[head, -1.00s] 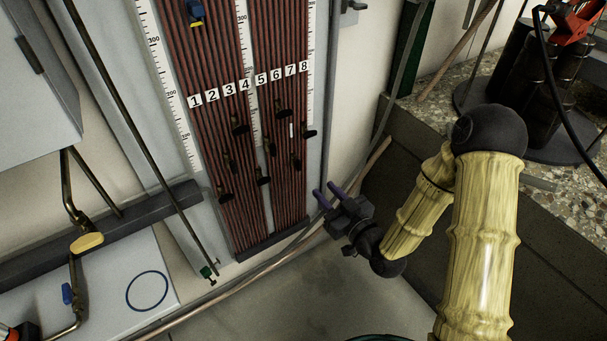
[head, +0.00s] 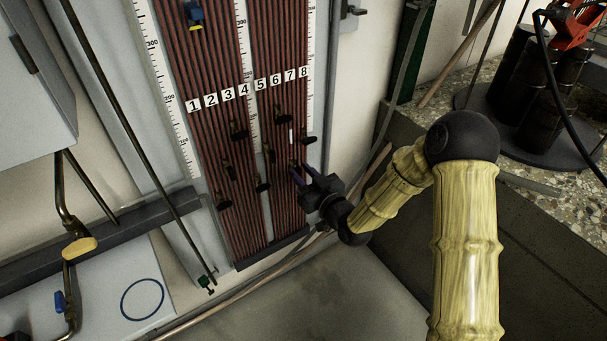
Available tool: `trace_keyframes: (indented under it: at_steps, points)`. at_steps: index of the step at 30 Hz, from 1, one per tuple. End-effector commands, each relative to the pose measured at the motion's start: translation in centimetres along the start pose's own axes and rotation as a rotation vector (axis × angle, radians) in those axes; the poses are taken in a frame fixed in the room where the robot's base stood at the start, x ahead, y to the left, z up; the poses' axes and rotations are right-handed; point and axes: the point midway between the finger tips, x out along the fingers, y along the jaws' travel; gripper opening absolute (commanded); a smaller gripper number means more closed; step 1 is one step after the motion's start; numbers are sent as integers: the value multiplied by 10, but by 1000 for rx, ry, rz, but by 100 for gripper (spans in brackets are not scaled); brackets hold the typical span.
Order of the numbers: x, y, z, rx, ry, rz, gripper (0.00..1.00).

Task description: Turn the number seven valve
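A hose (head: 375,160) runs along the right. Floor below is clear.

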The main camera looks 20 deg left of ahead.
Motion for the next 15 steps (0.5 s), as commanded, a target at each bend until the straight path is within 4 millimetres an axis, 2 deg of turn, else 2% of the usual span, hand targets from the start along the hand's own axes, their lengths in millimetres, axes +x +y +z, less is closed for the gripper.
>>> trace_keyframes:
  at_steps: [1,4,15]
  points:
    - [0,0,0,0,0,1,18]
    - [0,0,0,0,0,1,0]
    - [0,1,0,18,0,1,0]
